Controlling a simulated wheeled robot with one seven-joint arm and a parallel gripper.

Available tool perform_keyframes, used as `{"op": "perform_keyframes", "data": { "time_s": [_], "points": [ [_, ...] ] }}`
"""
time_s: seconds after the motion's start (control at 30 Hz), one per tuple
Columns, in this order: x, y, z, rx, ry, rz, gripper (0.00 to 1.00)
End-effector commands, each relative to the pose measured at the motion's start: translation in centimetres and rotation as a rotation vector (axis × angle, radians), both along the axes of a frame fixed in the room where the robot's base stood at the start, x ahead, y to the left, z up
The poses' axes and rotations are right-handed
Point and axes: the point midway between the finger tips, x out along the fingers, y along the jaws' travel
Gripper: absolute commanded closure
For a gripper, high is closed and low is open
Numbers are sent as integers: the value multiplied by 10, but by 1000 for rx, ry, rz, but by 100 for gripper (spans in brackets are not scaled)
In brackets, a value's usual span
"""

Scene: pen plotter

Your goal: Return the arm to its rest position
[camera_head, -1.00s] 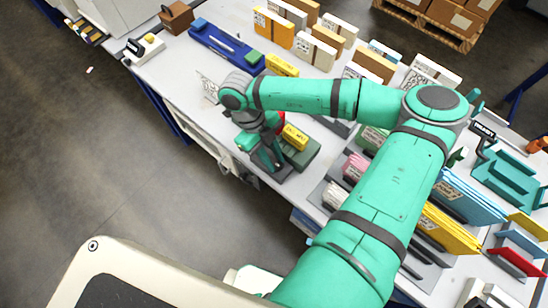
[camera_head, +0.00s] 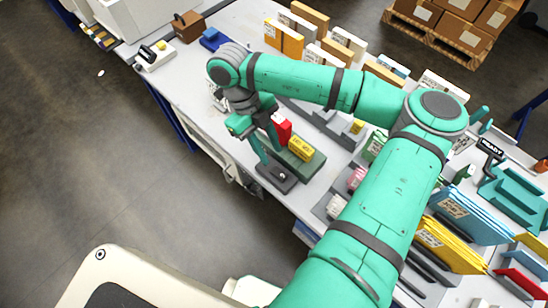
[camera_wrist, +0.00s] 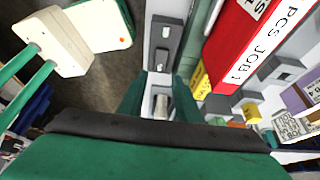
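My green arm (camera_head: 385,200) reaches out over the white table and bends down at the grey wrist. My gripper (camera_head: 265,155) points down near the table's front edge, above a dark grey block (camera_head: 277,178). In the wrist view the two green fingers of my gripper (camera_wrist: 160,100) stand apart, with a gap between them. A small pale cylinder shows through the gap; it does not look gripped. A red box (camera_head: 282,128) stands right beside the gripper; it also shows large in the wrist view (camera_wrist: 245,45), with printed lettering.
Boxes (camera_head: 284,38) stand in rows behind the arm. Coloured folders (camera_head: 468,215) stand to the right. The floor (camera_head: 90,150) in front of the table is clear.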

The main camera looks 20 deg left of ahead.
Motion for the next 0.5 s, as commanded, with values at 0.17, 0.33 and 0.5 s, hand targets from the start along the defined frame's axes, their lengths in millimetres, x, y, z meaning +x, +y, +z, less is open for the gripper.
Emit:
{"op": "perform_keyframes", "data": {
  "time_s": [0.17,0.33,0.5],
  "points": [
    [2,5,13,1,1,0,69],
    [3,6,15,-1,0,-1,69],
    [2,6,15,0,0,0,69]
  ]
}}
